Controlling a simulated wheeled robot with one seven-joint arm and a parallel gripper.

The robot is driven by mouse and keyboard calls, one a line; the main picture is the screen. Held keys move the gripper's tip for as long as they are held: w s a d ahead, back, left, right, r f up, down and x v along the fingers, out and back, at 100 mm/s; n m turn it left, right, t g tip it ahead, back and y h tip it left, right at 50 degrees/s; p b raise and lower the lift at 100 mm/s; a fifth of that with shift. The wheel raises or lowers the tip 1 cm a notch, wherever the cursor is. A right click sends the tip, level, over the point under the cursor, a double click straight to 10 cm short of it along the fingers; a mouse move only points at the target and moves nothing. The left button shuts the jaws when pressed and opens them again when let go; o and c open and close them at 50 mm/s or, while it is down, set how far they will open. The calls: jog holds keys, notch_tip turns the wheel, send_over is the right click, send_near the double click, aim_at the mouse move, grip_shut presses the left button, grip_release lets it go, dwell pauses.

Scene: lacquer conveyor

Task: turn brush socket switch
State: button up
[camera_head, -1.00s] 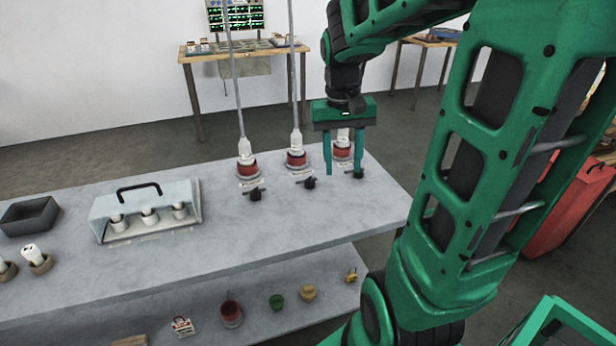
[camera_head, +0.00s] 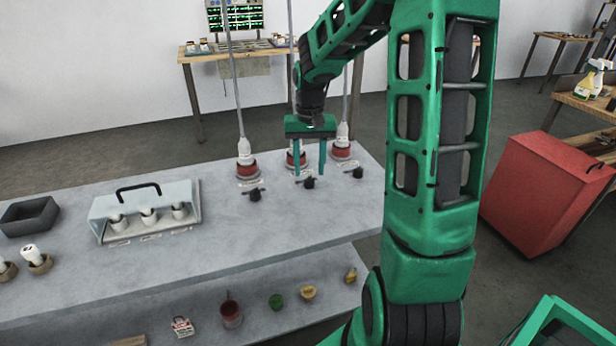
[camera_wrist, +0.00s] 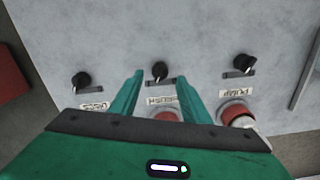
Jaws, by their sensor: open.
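The brush socket switch is the middle black knob (camera_head: 309,183) of three on the grey bench top. In the wrist view, this knob (camera_wrist: 158,70) has an upside-down label (camera_wrist: 160,100) that reads BRUSH. My gripper (camera_head: 310,172) points down, open and empty, above the middle knob. In the wrist view the knob shows between the fingertips of my gripper (camera_wrist: 160,77); whether they are level with it I cannot tell. The red brush socket (camera_head: 296,158) stands behind the knob with a white plug and cable, partly hidden by my gripper.
Neighbouring knobs stand on the left (camera_head: 255,194) and right (camera_head: 358,172), each with a red socket behind. A clear-lidded case (camera_head: 145,212) and a dark tray (camera_head: 28,214) lie left on the bench. Cables rise from the sockets. A red bin (camera_head: 540,195) stands right.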

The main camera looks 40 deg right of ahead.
aim_at(309, 178)
jog(key=shift+f, duration=1.95)
jog(key=shift+c, duration=0.4)
jog(key=c, duration=1)
jog(key=shift+o, duration=0.2)
jog(key=shift+d, duration=0.25)
jog(key=shift+a, duration=0.15)
jog(key=n, duration=0.5)
jog(key=shift+a, duration=0.15)
jog(key=n, duration=0.6)
jog(key=shift+n, duration=0.4)
